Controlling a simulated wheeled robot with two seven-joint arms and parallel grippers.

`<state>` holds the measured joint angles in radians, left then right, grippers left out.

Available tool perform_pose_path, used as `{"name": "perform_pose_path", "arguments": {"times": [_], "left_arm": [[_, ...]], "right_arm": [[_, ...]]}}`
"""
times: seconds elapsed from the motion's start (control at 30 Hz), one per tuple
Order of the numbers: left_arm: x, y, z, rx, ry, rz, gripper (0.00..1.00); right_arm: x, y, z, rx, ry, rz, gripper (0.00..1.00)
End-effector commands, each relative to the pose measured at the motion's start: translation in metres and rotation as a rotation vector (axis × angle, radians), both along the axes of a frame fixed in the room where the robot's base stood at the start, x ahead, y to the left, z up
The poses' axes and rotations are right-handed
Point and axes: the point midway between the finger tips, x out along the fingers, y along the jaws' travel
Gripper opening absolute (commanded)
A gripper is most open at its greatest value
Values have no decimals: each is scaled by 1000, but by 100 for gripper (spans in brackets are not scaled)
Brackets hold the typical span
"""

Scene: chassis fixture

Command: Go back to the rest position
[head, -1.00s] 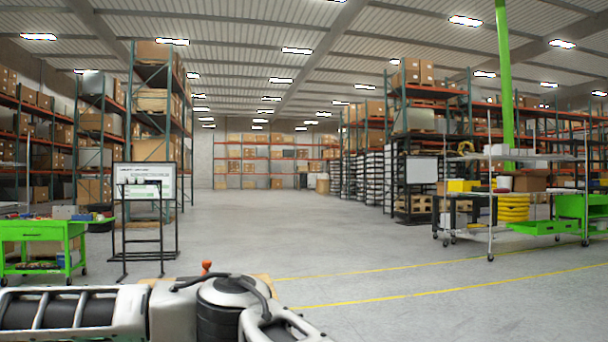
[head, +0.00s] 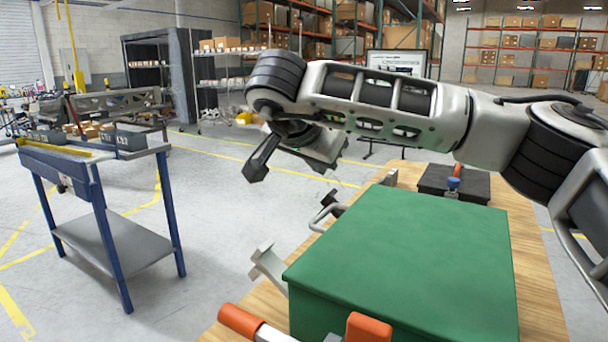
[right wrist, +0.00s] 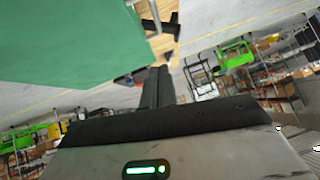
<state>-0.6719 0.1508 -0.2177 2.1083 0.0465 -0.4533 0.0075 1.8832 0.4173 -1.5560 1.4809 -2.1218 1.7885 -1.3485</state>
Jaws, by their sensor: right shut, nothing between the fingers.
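My right arm comes in from the right across the head view and reaches left above the far side of a green box. My right gripper (head: 257,172) hangs at its end, dark and angled down, left of the box and apart from it. In the right wrist view its dark fingers (right wrist: 158,86) are together with nothing between them. My left gripper is not in view.
The green box (head: 405,250) stands on a wooden tabletop (head: 228,330), with orange-handled clamps (head: 240,320) at its near edge. A black block (head: 455,185) lies behind it. A blue-legged bench (head: 110,210) stands left, with open floor between.

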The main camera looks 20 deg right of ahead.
Motion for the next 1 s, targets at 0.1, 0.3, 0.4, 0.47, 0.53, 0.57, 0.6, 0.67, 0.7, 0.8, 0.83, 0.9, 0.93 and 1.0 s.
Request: {"name": "perform_pose_path", "arguments": {"times": [0.1,0.3,0.4,0.47,0.53,0.57,0.6,0.67,0.7,0.8,0.83,0.9,0.93,1.0], "left_arm": [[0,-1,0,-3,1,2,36],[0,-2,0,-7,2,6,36],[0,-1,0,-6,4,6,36],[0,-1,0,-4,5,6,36],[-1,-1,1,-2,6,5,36],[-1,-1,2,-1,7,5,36],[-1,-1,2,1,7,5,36],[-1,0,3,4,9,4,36],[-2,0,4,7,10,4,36],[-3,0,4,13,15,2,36],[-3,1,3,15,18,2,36],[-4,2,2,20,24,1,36],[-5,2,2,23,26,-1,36],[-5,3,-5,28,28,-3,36]], "right_arm": [[-1,1,1,0,0,0,0],[-1,0,1,-1,-1,0,0],[2,-1,-1,0,1,-1,0],[5,-3,-5,-1,1,-1,0],[10,-7,-11,0,2,-2,0],[12,-9,-14,0,3,-2,0],[17,-12,-19,0,3,-3,0],[23,-17,-26,0,3,-3,0],[28,-20,-33,0,4,-4,0],[40,-29,-46,0,4,-4,0],[44,-31,-50,0,3,-3,0],[52,-36,-60,0,3,-3,0],[55,-39,-63,0,3,-3,0],[60,-41,-78,-1,3,-1,0]]}}
